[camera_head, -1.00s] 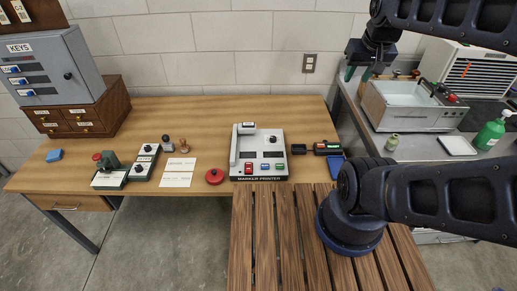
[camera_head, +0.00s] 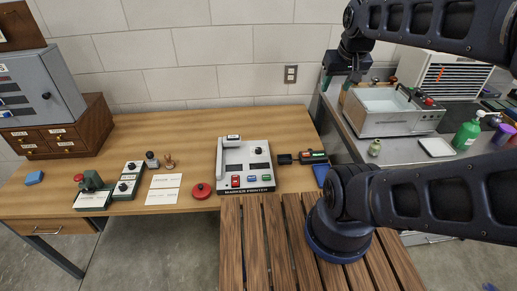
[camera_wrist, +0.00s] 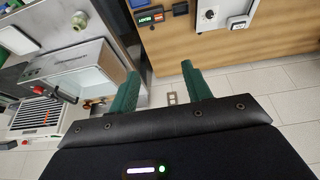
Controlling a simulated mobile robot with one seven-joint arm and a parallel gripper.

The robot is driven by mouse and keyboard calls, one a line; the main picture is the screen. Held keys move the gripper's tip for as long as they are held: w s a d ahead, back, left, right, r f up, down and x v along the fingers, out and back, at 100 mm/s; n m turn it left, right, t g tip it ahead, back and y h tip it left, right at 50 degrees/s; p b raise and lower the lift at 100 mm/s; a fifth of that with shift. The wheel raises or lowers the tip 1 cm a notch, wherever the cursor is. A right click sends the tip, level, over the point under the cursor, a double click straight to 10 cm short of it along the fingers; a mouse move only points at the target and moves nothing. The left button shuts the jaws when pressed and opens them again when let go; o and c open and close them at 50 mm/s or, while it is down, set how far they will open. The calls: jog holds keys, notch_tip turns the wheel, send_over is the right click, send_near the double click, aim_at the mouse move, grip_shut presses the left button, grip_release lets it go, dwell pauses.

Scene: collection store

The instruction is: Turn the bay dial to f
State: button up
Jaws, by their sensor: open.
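Black dials show on the desk, with labels too small to read, so I cannot tell which is the bay dial. One dial (camera_head: 123,187) is on the front part of a small green-and-white control box (camera_head: 128,179). Another is a knob (camera_head: 258,150) on the marker printer (camera_head: 231,163). My gripper (camera_head: 341,78) is above the gap between desk and grey counter, apart from both. Its green fingers are spread and empty in the wrist view (camera_wrist: 160,70). The wrist view also shows a dial (camera_wrist: 210,14) on a white panel at the top.
A grey key cabinet (camera_head: 40,95) stands left. A metal basin (camera_head: 392,112) is on the right counter. The desk's back strip is clear.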

jog(key=w+a+f+n+g+h, duration=0.1)
jog(key=w+a+f+n, duration=0.2)
jog(key=w+f+n, duration=0.35)
jog(key=n+g+y, duration=0.1)
jog(key=n+g, duration=0.3)
jog(key=n, duration=1.6)
send_over(259, 149)
notch_tip(259, 149, down, 22)
jog(key=f, duration=0.1)
notch_tip(259, 149, down, 10)
jog(key=shift+a+r, duration=0.1)
jog(key=shift+r, duration=0.15)
jog(key=c, duration=1)
